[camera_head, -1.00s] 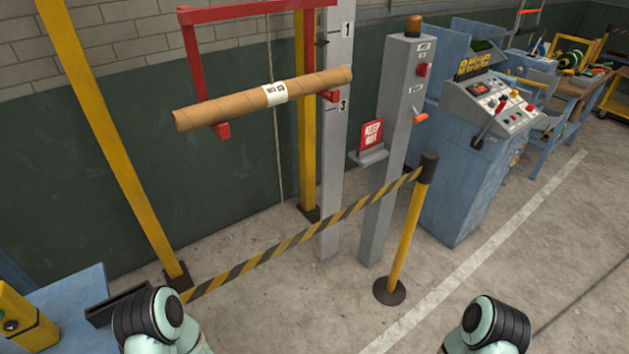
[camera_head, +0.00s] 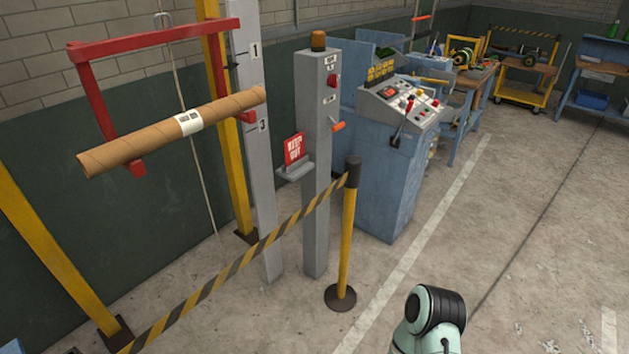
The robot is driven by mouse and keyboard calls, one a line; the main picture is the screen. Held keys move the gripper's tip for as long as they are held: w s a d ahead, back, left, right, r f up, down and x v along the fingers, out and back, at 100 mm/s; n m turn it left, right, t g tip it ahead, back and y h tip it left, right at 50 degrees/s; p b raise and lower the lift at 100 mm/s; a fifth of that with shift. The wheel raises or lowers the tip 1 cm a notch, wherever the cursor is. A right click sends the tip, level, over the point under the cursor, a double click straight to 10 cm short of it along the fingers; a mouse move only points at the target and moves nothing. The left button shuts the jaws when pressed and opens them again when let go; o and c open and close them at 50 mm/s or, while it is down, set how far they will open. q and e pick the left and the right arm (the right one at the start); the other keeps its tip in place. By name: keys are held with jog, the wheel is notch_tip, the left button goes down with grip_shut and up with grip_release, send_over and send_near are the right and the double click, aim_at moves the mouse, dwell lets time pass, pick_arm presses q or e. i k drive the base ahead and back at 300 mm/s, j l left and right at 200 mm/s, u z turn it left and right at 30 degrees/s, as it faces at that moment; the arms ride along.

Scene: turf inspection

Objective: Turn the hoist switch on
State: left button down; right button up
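A grey control post (camera_head: 317,170) stands upright near the middle, with an amber beacon (camera_head: 319,41) on top. A red knob (camera_head: 332,81) is on its face, between small labels too small to read. Lower down, an orange-handled lever (camera_head: 338,127) sticks out to the right. I cannot tell which of these is the hoist switch, or its setting. A red hoist frame (camera_head: 95,95) carries a brown cardboard roll (camera_head: 130,143) with a white label, left of the post. Neither gripper is in view; only a part of my arm shows at the bottom right.
A yellow-black barrier tape (camera_head: 240,262) runs to a yellow stanchion (camera_head: 347,240) in front of the post. A red sign (camera_head: 294,148) sits on a small shelf beside it. A blue console (camera_head: 387,180) stands to the right.

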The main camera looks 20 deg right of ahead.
aim_at(332, 80)
jog(key=i+l, duration=0.4)
jog(key=l, duration=0.15)
jog(key=i+l, duration=0.4)
jog(key=l, duration=0.15)
jog(key=i+l, duration=0.85)
jog(key=l, duration=0.2)
